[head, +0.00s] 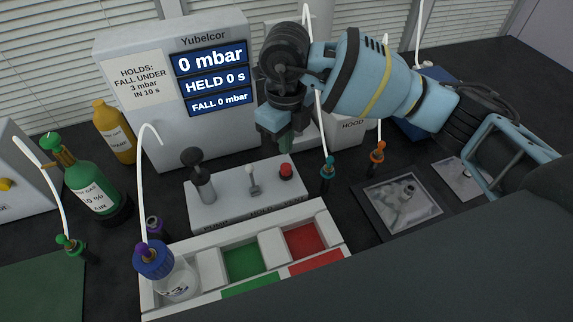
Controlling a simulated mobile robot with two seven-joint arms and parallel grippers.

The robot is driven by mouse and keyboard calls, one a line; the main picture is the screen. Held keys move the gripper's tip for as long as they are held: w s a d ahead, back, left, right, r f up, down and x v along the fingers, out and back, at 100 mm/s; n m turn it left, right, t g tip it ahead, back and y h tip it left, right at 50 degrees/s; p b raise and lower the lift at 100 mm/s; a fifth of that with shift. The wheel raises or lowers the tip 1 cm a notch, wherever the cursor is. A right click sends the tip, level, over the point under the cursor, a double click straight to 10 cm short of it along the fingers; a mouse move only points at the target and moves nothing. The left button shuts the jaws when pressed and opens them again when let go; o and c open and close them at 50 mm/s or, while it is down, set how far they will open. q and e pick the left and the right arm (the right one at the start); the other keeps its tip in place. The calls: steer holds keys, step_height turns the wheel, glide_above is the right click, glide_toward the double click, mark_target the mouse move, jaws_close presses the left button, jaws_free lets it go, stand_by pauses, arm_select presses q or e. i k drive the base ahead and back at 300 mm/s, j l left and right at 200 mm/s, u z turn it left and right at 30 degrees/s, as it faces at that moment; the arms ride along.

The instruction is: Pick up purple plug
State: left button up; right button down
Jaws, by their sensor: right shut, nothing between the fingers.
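The purple plug (143,247) is at the lower end of a white hose, on top of the blue cap (153,262) of a clear bottle (178,284). The bottle stands at the left end of a pale tray. Behind it is a dark holder with a purple ring (155,227), with no plug visible in it. My right gripper (276,142) is shut and empty. It points down above the back of the grey pump box, well to the right of and behind the purple plug. My left gripper is not in view.
The pale tray (333,222) has green and red compartments. The pump box (225,212) has a black handle, lever and red button. Green (66,241), teal (327,164) and orange (377,150) plugs stand nearby on white hoses. A green gas bottle (88,180) stands left.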

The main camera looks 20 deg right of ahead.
mark_target(141, 248)
steer(key=k, duration=1)
